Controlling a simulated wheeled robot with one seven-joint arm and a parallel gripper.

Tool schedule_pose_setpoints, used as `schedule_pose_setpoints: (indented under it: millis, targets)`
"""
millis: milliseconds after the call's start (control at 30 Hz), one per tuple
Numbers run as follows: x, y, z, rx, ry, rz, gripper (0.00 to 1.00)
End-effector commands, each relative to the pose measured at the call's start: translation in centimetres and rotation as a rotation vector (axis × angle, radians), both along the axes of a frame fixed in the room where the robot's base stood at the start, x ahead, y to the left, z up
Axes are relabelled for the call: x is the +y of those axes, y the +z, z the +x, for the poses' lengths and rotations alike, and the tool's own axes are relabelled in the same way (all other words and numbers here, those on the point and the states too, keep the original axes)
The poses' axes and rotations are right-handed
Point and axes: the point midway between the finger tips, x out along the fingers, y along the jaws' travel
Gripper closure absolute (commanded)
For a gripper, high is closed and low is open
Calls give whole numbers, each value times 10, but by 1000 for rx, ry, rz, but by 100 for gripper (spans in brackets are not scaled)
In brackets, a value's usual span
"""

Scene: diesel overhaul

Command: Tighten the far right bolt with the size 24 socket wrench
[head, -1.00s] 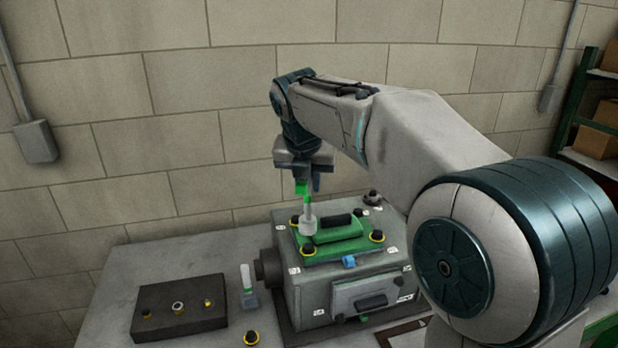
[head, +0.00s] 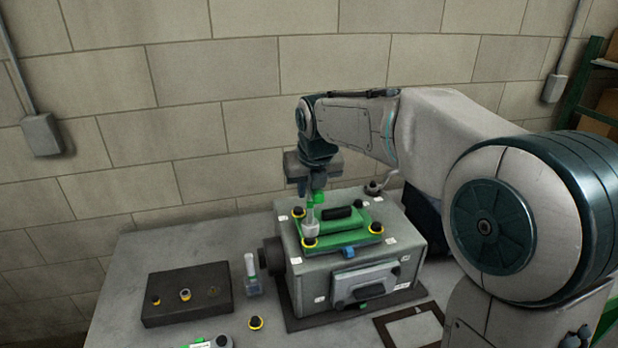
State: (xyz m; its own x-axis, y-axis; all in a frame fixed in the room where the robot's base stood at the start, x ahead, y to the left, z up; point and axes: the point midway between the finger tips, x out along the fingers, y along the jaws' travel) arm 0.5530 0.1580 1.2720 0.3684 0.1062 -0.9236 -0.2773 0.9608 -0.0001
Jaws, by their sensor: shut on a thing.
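The green cover (head: 345,232) lies on top of the grey engine block (head: 350,268). My gripper (head: 315,190) is shut on an upright socket wrench (head: 311,218) with a green band and pale grey lower end. The wrench's lower end is over the cover's left side, just above or behind the near left bolt; contact cannot be told. It is left of the far right bolt. The wrench's size marking cannot be read.
A dark holder block (head: 188,307) with small fittings sits at the left. A loose yellow-ringed bolt (head: 256,323) and another tool (head: 212,342) lie in front. The wall is close behind.

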Motion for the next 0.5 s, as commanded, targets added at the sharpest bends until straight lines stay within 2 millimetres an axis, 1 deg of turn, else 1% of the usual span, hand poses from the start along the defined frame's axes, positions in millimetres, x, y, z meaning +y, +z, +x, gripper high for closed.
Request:
schedule_pose_setpoints:
  millis: [33, 100, 500]
  targets:
    - [0, -8, 0, -2, 0, 1, 100]
    - [0, -11, 0, -2, 0, 1, 100]
    - [0, -11, 0, -2, 0, 1, 100]
